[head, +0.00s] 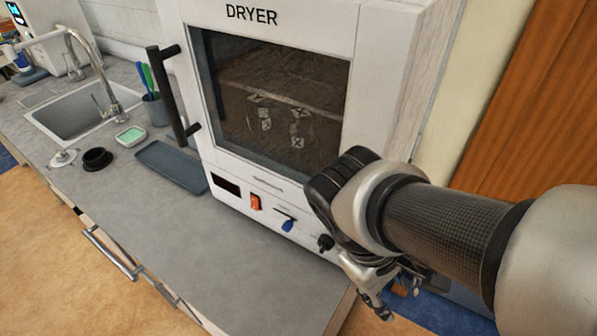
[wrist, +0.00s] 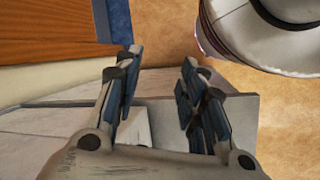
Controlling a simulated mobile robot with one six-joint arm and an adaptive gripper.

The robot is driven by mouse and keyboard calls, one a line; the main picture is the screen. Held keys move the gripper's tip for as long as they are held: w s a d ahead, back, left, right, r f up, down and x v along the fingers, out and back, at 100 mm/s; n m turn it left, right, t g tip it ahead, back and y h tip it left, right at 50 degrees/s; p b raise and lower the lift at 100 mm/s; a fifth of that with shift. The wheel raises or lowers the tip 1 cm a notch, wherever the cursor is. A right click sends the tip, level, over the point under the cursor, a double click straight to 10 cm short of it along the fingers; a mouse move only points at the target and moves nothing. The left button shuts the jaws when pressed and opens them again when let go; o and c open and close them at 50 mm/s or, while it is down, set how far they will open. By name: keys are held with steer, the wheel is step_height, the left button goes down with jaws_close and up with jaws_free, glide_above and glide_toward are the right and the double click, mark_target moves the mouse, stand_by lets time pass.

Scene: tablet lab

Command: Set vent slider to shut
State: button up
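The white dryer (head: 390,60) stands on the grey counter. Along its lower front is a strip of controls. A blue lever (head: 287,225) sits at a short dark slot and looks like the vent slider. Its label is too small to read, so I cannot tell its set position. My gripper (head: 378,298) hangs at the dryer's front right corner, right of the blue lever and apart from it. In the wrist view my gripper (wrist: 160,60) is open, with nothing between its fingers. The blue lever does not clearly show there.
An orange switch (head: 255,202) is left of the lever, and a black knob (head: 325,242) is to its right, close to my wrist. The dryer's door handle (head: 172,95) juts out. A blue-grey tray (head: 172,166) lies on the counter. The counter front is clear.

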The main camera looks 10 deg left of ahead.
steer(key=w+a+f+n+t+h+p, duration=0.2)
steer(key=w+a+n+h, duration=0.1)
steer(key=a+n+h, duration=0.4)
steer(key=n+t+y+p, duration=0.1)
steer(key=n+t+y, duration=0.4)
steer(key=n+t, duration=0.85)
glide_toward(285, 229)
steer(key=shift+t, duration=0.35)
steer(key=b+x, duration=0.1)
steer(key=x, duration=0.2)
steer(key=b+x, duration=0.1)
steer(key=x, duration=0.1)
steer(key=b+x, duration=0.1)
steer(key=x, duration=0.2)
steer(key=shift+w+d+f, duration=0.15)
steer(key=shift+w+f, duration=0.15)
steer(key=shift+c, duration=0.4)
jaws_close()
